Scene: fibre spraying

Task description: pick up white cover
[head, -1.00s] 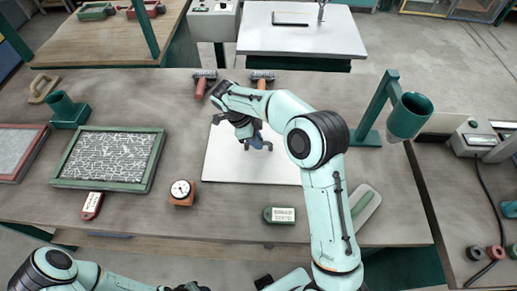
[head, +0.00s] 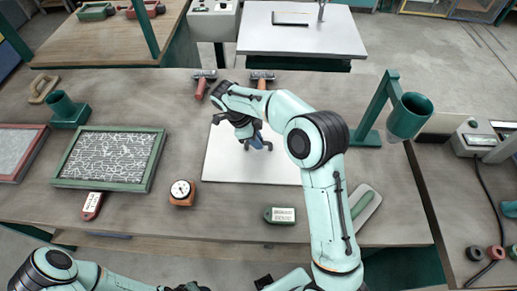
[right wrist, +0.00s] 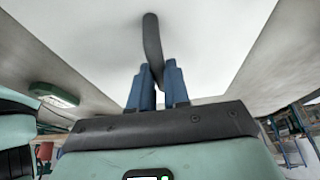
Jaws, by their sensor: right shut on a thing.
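The white cover (head: 232,165) is a flat white square panel lying at the middle of the workbench in the head view. It also fills the upper part of the right wrist view (right wrist: 215,45). A dark bar handle (right wrist: 152,42) stands out from its face. My right gripper (head: 256,143) reaches over the cover from the right. Its blue fingers are shut on the handle, seen close in the right wrist view (right wrist: 158,82). I cannot tell a gap between cover and bench. My left arm shows at the bottom left; its gripper is out of view.
A green-framed tray (head: 153,160) and an orange dial gauge (head: 182,192) are left of the cover. Two rollers (head: 201,86) (head: 262,79) lie behind it. A green tag box (head: 280,215) lies in front. A green stand with a cup (head: 410,115) is at right.

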